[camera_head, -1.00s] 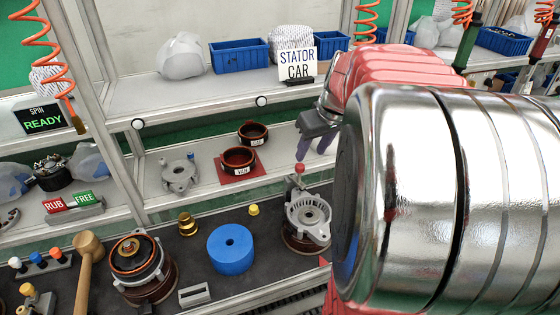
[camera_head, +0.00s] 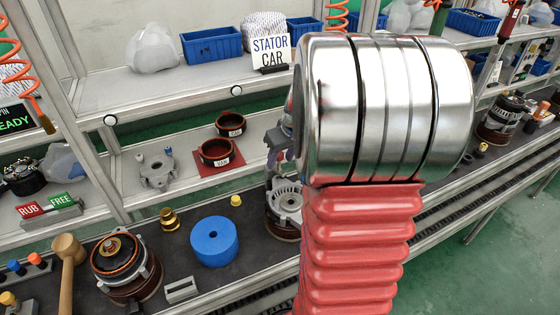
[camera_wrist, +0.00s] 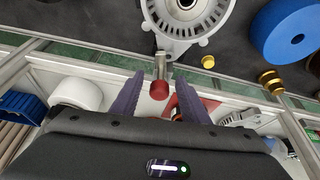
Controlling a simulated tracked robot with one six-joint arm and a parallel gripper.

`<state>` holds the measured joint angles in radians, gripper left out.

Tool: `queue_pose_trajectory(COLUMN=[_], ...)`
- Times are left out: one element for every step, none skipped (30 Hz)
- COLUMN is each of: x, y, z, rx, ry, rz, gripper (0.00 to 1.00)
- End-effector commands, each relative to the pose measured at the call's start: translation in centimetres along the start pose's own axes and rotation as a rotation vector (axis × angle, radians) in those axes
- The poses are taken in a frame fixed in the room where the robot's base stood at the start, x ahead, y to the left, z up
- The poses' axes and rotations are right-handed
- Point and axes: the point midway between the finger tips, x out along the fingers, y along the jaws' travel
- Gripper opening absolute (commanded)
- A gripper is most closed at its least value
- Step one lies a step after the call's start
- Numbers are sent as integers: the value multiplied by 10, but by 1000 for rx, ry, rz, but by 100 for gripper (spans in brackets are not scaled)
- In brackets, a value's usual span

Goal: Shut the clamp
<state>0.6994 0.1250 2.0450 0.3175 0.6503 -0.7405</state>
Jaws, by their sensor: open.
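The clamp's red knob (camera_wrist: 159,91) sits on a short metal lever (camera_wrist: 160,66) beside a grey slotted alternator housing (camera_wrist: 188,22) in the wrist view. My gripper (camera_wrist: 160,78) is open, its two purple fingers on either side of the knob, with a gap visible on both sides. I cannot tell whether the fingers are level with the knob in depth. In the head view the housing (camera_head: 287,197) stands on the dark bench, partly covered by my arm. The red knob and most of my gripper are hidden there behind my silver wrist.
A blue ring (camera_head: 214,241), a small yellow cap (camera_head: 236,201) and a brass piece (camera_head: 169,219) stand left of the housing. A wooden mallet (camera_head: 68,250) and another alternator (camera_head: 124,262) are farther left. A shelf holding two dark rings (camera_head: 216,152) runs behind.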

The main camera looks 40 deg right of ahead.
Motion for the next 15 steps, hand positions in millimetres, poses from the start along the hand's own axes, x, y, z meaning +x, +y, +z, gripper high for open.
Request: queue_pose_trajectory(x=[7, 10, 14, 17, 19, 21, 22, 23, 24, 25, 25, 25, 25, 25, 25], y=[0, 0, 0, 0, 0, -1, -1, -1, -1, 0, 0, 0, 0, -1, -1], z=[0, 0, 0, 0, 0, 0, 0, 0, 0, 0, 0, 0, 0, 0, 0], rx=[1, 1, 1, 1, 1, 0, 0, 0, 0, 0, -1, -1, -1, -1, -1], ry=[-3, -2, -1, -1, -1, -1, -1, -1, 0, 0, 0, 0, 0, 0, 0], rz=[-2, -2, -2, -2, -2, -2, -2, -1, -1, -1, -1, -1, -1, -1, -1], gripper=[41, 41, 41, 41, 41, 41, 41, 41, 41, 41, 41, 41, 41, 41, 41])
